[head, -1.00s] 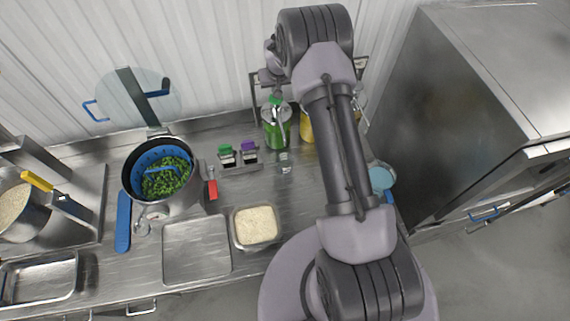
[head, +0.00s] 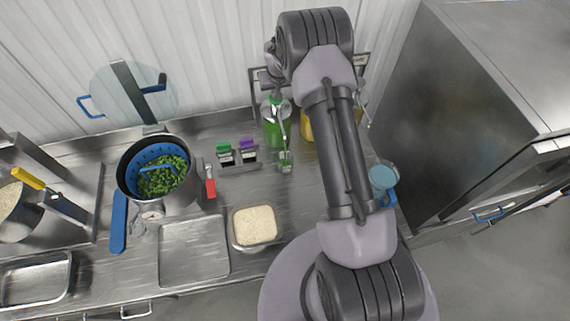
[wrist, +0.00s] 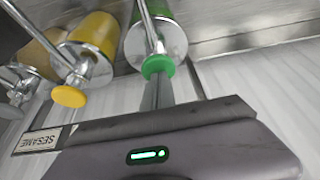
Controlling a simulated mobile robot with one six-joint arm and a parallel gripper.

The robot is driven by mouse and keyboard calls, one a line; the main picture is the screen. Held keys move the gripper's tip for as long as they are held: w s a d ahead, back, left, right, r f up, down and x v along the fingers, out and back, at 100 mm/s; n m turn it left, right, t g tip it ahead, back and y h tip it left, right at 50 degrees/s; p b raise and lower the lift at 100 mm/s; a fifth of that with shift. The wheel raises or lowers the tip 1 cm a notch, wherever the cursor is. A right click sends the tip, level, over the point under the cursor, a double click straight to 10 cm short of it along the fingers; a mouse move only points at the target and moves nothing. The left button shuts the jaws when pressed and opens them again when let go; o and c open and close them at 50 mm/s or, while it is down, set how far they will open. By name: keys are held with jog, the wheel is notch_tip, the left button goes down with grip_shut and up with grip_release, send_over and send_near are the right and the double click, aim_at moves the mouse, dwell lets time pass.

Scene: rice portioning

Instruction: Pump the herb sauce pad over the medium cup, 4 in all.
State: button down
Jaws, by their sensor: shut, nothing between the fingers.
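The herb sauce bottle (head: 272,134) is green with a metal pump and stands at the back of the counter. Its round green pad (wrist: 158,66) is in the middle of the wrist view. My gripper (wrist: 158,88) is shut and empty, with its fingertips at the pad; I cannot tell how hard they press. A small clear cup (head: 286,165) stands in front of the bottle, below the spout, with green in it. Its size name cannot be read. My arm hides part of the counter to the right.
A yellow bottle (head: 306,126) stands right of the green one; its yellow pad (wrist: 68,96) is close by. A sign (wrist: 38,141) reads SESAME.

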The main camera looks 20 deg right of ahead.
jog(key=shift+s+f, duration=0.1)
jog(key=shift+f, duration=0.25)
jog(key=shift+r, duration=1.8)
